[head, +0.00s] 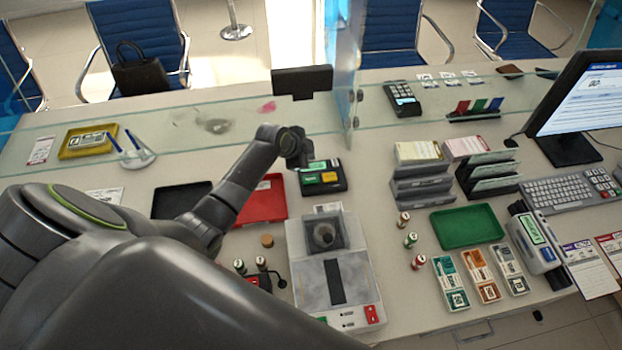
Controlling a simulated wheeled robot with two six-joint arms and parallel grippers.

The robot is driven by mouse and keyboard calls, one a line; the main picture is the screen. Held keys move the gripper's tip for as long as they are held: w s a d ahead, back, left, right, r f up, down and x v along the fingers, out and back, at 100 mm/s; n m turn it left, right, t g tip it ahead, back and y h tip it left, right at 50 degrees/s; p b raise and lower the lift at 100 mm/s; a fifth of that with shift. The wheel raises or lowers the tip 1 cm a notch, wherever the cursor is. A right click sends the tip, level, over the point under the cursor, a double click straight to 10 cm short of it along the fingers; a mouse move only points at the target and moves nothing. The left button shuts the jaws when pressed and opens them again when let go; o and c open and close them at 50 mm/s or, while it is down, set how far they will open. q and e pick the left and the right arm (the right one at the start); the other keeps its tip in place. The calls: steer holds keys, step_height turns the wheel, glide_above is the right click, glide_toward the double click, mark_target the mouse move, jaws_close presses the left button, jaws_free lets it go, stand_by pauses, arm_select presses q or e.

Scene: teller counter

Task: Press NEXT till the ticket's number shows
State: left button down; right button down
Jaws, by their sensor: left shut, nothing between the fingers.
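A black button box (338,187) with a green key and a yellow key lies on the counter just left of the middle. Its key labels are too small to read. My left gripper (303,163) is shut and empty at the box's far left edge, close to the green key; I cannot tell whether it touches. A dark display panel (302,80) stands behind the glass, with no number visible on it. A white slip (40,151) lies at the far left and another printed slip (104,196) lies nearer; I cannot read either. My right gripper is out of view.
A red tray (262,205) and a black tray (180,200) lie beside my left arm. A grey machine (358,279) stands in front of the box. Glass screens (350,100) cross the counter. A green tray (467,226), stamps and a keyboard (570,190) are to the right.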

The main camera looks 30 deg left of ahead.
arm_select(q)
steer(key=b, duration=0.6)
glide_above(315, 175)
steer(key=s, duration=0.3)
steer(key=f, duration=0.7)
steer(key=shift+w+a+f, duration=0.2)
steer(key=shift+a, duration=0.2)
steer(key=shift+f+b, duration=0.45)
steer(key=shift+b, duration=0.1)
steer(key=shift+f, duration=0.1)
steer(key=shift+f, duration=0.3)
